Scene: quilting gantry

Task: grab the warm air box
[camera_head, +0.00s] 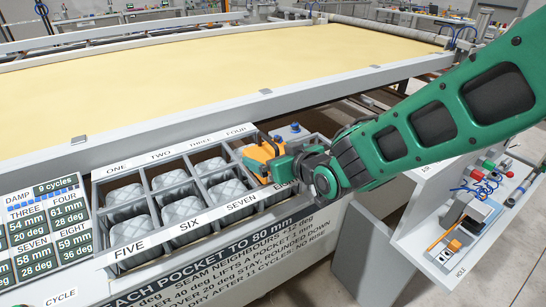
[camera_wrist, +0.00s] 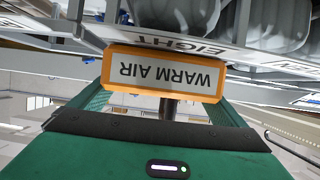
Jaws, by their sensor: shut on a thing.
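The warm air box is orange with a white label reading WARM AIR, upside down in the wrist view (camera_wrist: 165,73). In the head view its orange body (camera_head: 258,152) shows at the right end of the pocket tray, around compartments FOUR and EIGHT. My gripper (camera_head: 282,164) reaches in from the right and is shut on the box. In the wrist view the green fingers of my gripper (camera_wrist: 160,98) stand either side of it. A dark stem shows below the label. My gripper and wrist hide part of the box in the head view.
The pocket tray (camera_head: 147,171) holds grey quilted pads in several numbered compartments. A yellow quilting bed (camera_head: 200,75) lies behind it. A readout board (camera_head: 45,225) stands left. A white side bench (camera_head: 440,265) with tools and coloured knobs is at right.

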